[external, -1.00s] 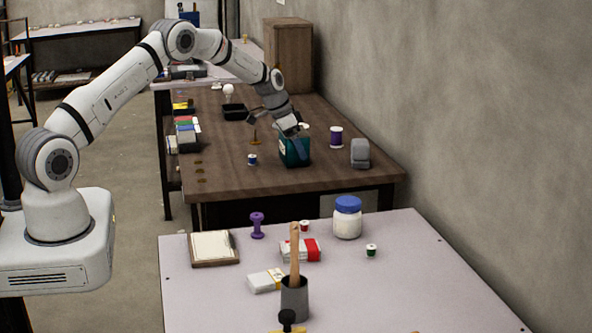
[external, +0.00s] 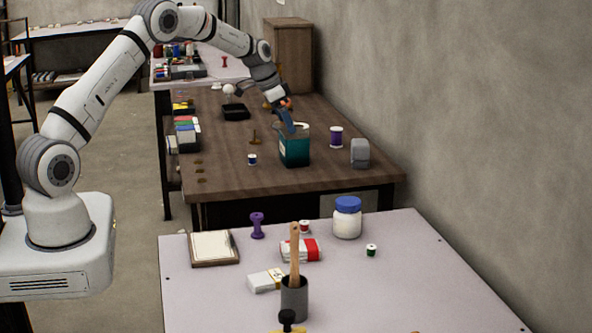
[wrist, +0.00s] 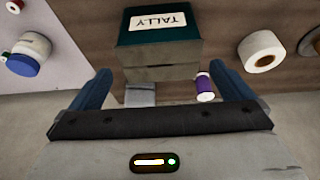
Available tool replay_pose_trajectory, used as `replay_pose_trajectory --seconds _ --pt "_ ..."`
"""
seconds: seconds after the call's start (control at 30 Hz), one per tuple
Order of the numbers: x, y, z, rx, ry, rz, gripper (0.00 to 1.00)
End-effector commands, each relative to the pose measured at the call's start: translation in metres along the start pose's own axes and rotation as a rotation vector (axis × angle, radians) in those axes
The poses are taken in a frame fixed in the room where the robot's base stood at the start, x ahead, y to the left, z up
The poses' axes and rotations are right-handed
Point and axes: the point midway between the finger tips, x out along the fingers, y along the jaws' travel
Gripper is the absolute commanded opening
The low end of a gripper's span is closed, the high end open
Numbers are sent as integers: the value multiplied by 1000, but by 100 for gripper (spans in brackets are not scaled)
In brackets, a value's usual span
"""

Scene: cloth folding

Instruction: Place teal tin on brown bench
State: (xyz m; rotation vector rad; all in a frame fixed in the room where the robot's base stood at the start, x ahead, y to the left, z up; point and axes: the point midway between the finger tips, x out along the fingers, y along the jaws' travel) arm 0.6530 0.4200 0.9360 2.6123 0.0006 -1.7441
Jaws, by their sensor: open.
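The teal tin (external: 294,150) stands upright on the brown bench (external: 226,180), near its right side. In the wrist view the tin (wrist: 155,27) shows a white label reading "TALLY" and lies ahead of my fingers. My gripper (external: 283,113) is above the tin in the external view, with a blue finger in front of the tin's upper rim. In the wrist view my gripper (wrist: 160,85) has its blue fingers spread wide with nothing held between them. The tin appears clear of both fingers there.
A purple spool (external: 336,137) and a grey block (external: 360,153) stand right of the tin. A small blue-white spool (external: 252,160) and a brass stand (external: 254,137) are to its left. A black tray (external: 235,112) lies farther back. The bench's front middle is clear.

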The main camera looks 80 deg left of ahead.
Motion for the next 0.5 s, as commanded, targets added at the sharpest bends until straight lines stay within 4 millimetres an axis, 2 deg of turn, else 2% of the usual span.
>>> replay_pose_trajectory --seconds 0.1,0.2,0.5 --pt "-18 0 0 0 1 -1 100" --pt "-26 0 0 -1 0 0 100" --pt "-31 0 0 0 -2 1 100"
